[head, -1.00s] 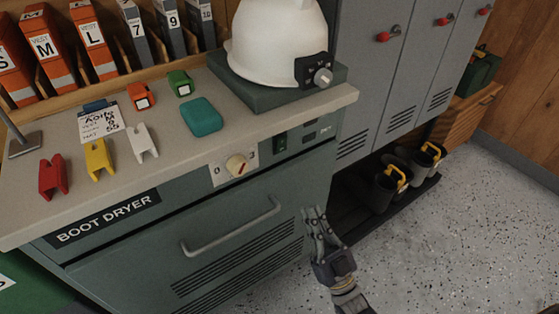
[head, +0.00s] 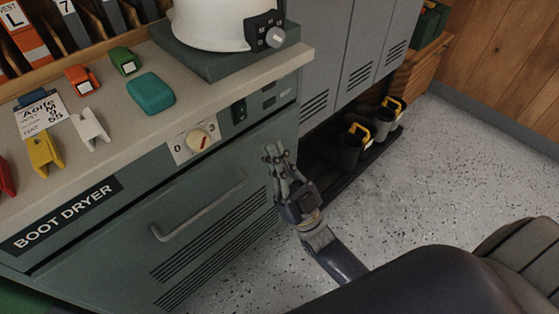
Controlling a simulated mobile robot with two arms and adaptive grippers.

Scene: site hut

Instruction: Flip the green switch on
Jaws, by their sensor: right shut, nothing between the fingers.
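The green switch (head: 239,111) is a small dark green rocker on the front panel of the boot dryer (head: 100,258), right of the dial (head: 198,140). Whether it is on or off is too small to tell. My right gripper (head: 274,150) is shut and empty. It shows below and to the right of the switch, in front of the dryer's right end, and does not appear to touch the switch. My left gripper is not in view.
A white helmet (head: 210,24) sits on a green base on the counter (head: 200,80). A door handle (head: 200,208) sticks out below the dial. Grey lockers (head: 335,50) stand to the right, with boots (head: 352,150) beneath. Speckled floor (head: 430,180) is open at right.

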